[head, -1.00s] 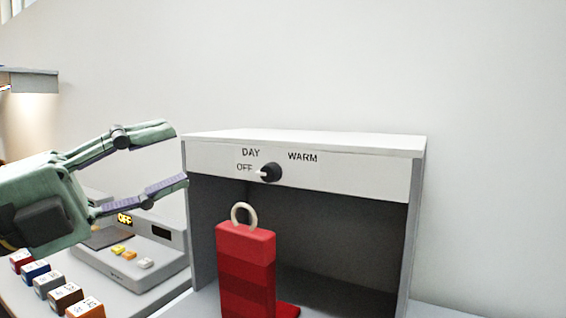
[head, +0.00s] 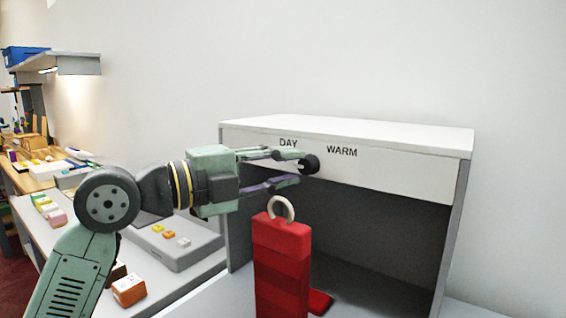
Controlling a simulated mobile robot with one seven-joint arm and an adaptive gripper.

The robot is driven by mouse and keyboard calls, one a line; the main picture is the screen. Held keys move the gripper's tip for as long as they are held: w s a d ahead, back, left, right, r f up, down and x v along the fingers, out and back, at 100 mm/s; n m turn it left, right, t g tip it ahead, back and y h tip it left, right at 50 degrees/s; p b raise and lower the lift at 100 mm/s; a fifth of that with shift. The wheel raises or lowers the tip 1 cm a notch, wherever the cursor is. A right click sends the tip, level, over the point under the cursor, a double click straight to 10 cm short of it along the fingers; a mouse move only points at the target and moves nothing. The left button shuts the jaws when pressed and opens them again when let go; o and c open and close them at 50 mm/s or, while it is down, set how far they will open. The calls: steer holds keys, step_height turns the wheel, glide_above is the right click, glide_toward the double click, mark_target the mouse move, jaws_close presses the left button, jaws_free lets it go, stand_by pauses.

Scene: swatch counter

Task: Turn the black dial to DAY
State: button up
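The black dial (head: 310,163) sits on the white front strip of the light box (head: 400,175), below and between the DAY and WARM labels. The OFF label is hidden behind my gripper, and I cannot clearly read the dial's pointer. My gripper (head: 300,167) reaches in from the left with its fingers apart, one above the other. The upper fingertip overlaps the dial's left edge in the picture and the lower one is just below left of it. I cannot tell whether either touches it.
A red swatch block (head: 282,262) with a pale ring (head: 281,208) on top stands in front of the box, just below my gripper. A grey device (head: 185,245) with coloured buttons is at left, partly behind my arm. The wall above the box is clear.

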steer(key=shift+c, duration=0.5)
jaws_close()
